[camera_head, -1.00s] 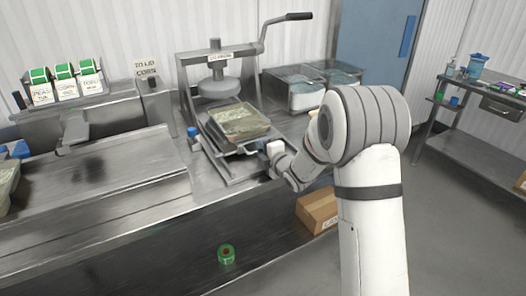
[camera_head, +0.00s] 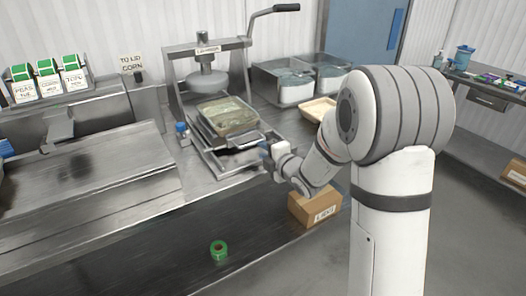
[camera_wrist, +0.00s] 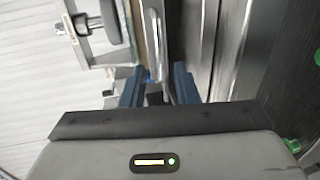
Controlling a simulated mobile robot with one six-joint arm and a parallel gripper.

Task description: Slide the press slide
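The press slide (camera_head: 240,152) is a metal tray on rails, pulled out in front of the press on the steel bench. A clear container of greenish-tan food (camera_head: 228,117) sits on it. The press (camera_head: 209,84) has a grey round plate, which is raised behind the container. My gripper (camera_head: 268,153) is low at the slide's front right corner. In the wrist view, the blue fingers of my gripper (camera_wrist: 158,85) are apart, one on each side of a pale metal bar (camera_wrist: 152,42). I see no clear contact with the bar; the exact fingertip contact is hidden.
A blue-capped bottle (camera_head: 182,132) stands left of the slide. Clear bins (camera_head: 297,90) and a cream tray (camera_head: 319,109) stand to the right. A cardboard box (camera_head: 314,206) and a green tape roll (camera_head: 219,250) lie lower down in front.

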